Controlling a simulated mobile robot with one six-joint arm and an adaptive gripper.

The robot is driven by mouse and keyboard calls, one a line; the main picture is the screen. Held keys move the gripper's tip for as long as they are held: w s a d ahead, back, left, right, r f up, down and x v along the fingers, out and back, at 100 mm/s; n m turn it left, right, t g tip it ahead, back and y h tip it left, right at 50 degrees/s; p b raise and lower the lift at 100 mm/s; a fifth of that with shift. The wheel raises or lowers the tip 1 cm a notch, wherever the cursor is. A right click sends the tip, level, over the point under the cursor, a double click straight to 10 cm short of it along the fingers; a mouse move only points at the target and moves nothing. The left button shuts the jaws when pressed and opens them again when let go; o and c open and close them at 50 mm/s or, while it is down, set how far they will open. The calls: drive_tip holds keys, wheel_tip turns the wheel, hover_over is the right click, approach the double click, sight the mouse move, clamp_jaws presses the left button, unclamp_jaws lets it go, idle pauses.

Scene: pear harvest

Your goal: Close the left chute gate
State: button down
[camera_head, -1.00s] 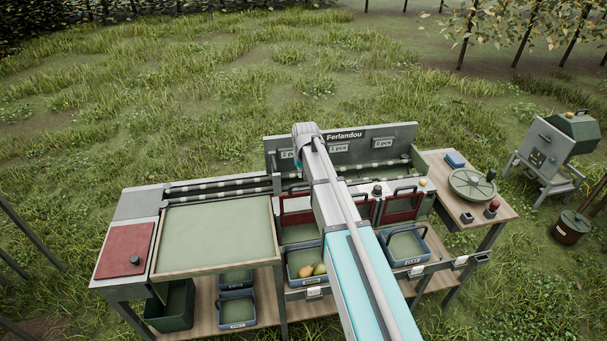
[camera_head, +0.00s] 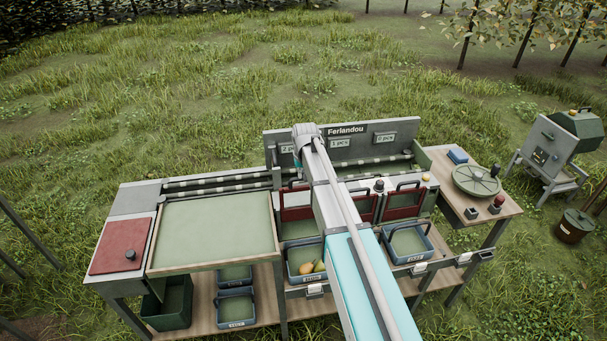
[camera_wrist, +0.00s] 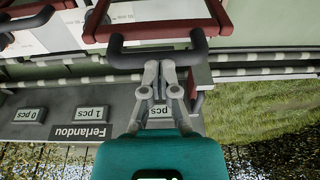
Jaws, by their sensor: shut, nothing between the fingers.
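The left chute gate (camera_head: 295,213), a dark red panel with a black handle, stands in the sorting bench just left of my arm. In the wrist view, which is upside down, a red gate frame (camera_wrist: 158,20) and its black bar handle (camera_wrist: 150,59) fill the top middle. My gripper (camera_wrist: 160,68) is shut and empty, its fingertips at this handle. I cannot tell whether they touch it. In the head view my arm hides the fingertips and part of the middle gate. How far the left gate is raised is not clear.
Below the left gate a blue tray (camera_head: 293,270) holds pears. Right of my arm are another red gate (camera_head: 402,206) and a blue tray (camera_head: 409,258). A grey back panel (camera_head: 376,128) with count displays stands behind the gates. A green sorting table (camera_head: 213,228) lies left.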

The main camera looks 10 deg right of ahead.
sight(302, 198)
drive_tip(key=shift+f, duration=0.1)
wheel_tip(302, 198, down, 10)
drive_tip(key=b, duration=1)
drive_tip(key=shift+s, duration=0.3)
drive_tip(key=shift+r, duration=0.25)
drive_tip(key=shift+w+r+p, duration=0.1)
drive_tip(key=shift+r+p, duration=0.1)
drive_tip(key=shift+p, duration=0.15)
drive_tip(key=r+p, duration=0.2)
drive_tip(key=r, duration=0.1)
drive_tip(key=shift+s+p, duration=0.2)
drive_tip(key=shift+p, duration=0.2)
wheel_tip(302, 198, up, 10)
drive_tip(key=s+p, duration=0.2)
drive_tip(key=p, duration=0.8)
drive_tip(key=shift+r, duration=0.15)
drive_tip(key=shift+s+d, duration=0.1)
